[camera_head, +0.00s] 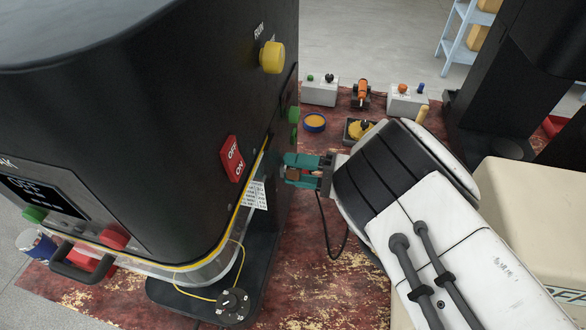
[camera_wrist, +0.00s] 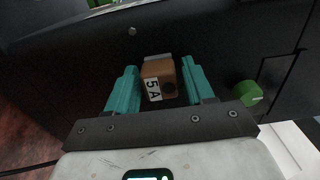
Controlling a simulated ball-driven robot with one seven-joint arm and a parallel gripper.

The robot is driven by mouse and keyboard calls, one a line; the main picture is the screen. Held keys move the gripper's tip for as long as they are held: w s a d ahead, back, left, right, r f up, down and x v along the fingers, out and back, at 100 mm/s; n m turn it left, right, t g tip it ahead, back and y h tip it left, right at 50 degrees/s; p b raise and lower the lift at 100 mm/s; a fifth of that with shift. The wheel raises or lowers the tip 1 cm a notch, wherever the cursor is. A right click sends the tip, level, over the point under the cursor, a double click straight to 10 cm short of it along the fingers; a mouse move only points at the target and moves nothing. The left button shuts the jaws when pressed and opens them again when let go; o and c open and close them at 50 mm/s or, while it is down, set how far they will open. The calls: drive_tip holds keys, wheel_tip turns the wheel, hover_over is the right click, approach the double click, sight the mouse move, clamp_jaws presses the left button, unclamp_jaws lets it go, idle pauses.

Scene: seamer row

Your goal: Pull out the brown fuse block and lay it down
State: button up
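The brown fuse block (camera_wrist: 166,90), marked "5A", is at the side face of the black machine (camera_wrist: 65,50). Its brown side also shows in the head view (camera_head: 293,174). My gripper (camera_head: 303,169) reaches the machine's side from the right. In the wrist view its teal fingers (camera_wrist: 160,68) stand on either side of the block, with narrow dark gaps between them and it. The gripper looks open around the block and does not appear to grip it. The block's back end and its seat are hidden.
A green knob (camera_wrist: 247,93) sits right of the block in the wrist view. The machine carries a red OFF/ON switch (camera_head: 232,159) and a yellow RUN knob (camera_head: 272,57). Small control boxes (camera_head: 320,90) and an orange-topped tin (camera_head: 314,122) stand behind.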

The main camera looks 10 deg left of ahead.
sight(301, 170)
clamp_jaws()
drive_tip(key=shift+d, duration=0.15)
drive_tip(key=shift+s+d+p, duration=0.1)
drive_tip(key=shift+d+p, duration=1.1)
drive_tip(key=shift+d, duration=1.6)
